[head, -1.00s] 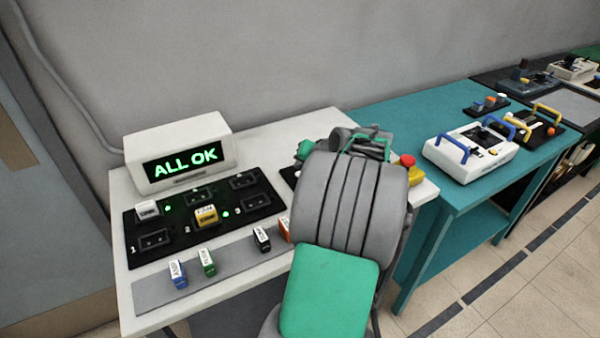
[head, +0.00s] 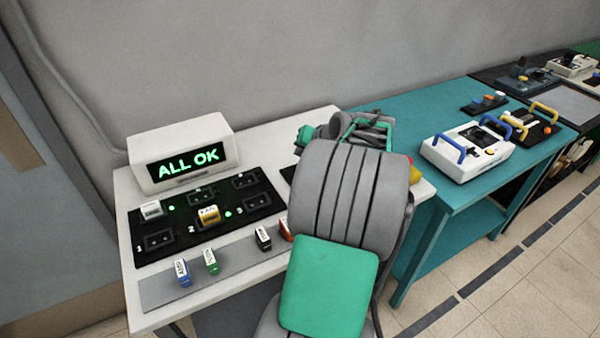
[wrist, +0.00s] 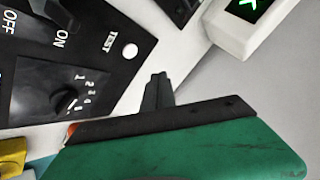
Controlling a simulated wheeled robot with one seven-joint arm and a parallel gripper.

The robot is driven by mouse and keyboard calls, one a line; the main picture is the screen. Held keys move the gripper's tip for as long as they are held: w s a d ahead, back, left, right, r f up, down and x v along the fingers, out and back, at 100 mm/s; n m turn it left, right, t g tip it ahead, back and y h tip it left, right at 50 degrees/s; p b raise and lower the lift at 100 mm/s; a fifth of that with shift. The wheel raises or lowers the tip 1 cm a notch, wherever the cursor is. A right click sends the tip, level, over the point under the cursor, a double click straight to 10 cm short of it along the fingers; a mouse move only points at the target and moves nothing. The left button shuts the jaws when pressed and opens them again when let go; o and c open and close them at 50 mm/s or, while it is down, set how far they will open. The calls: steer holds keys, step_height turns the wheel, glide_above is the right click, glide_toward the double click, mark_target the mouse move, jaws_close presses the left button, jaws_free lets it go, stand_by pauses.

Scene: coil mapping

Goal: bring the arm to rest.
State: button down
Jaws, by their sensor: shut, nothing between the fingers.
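My arm's grey links and green cover fill the middle of the head view, over the right part of the white table (head: 250,284). My gripper (wrist: 158,92) shows in the wrist view as dark fingers close together, with nothing held. It is above the panel's edge, apart from the white TEST button (wrist: 130,50) and the black knob (wrist: 65,100). In the head view the fingertips are hard to make out behind my arm.
A display box (head: 187,160) reads ALL OK in green. A black socket board (head: 180,240) holds a white and a yellow block. Several small labelled blocks lie on a grey strip (head: 160,295). A teal table (head: 400,110) with a blue-handled white device (head: 470,155) stands to the right.

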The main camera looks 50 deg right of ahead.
stand_by(0.3)
steer(key=w+a+r+n+g+y, duration=0.1)
steer(key=a+n+g, duration=0.15)
steer(key=a, duration=0.95)
steer(key=w+a+n+g+y, duration=0.1)
steer(key=a+n, duration=0.3)
steer(key=a, duration=0.9)
steer(key=s+a+f+n+g, duration=0.2)
steer(key=s+a+n, duration=0.3)
steer(key=s+a, duration=0.7)
steer(key=shift+s+a, duration=0.2)
steer(key=shift+a, duration=0.65)
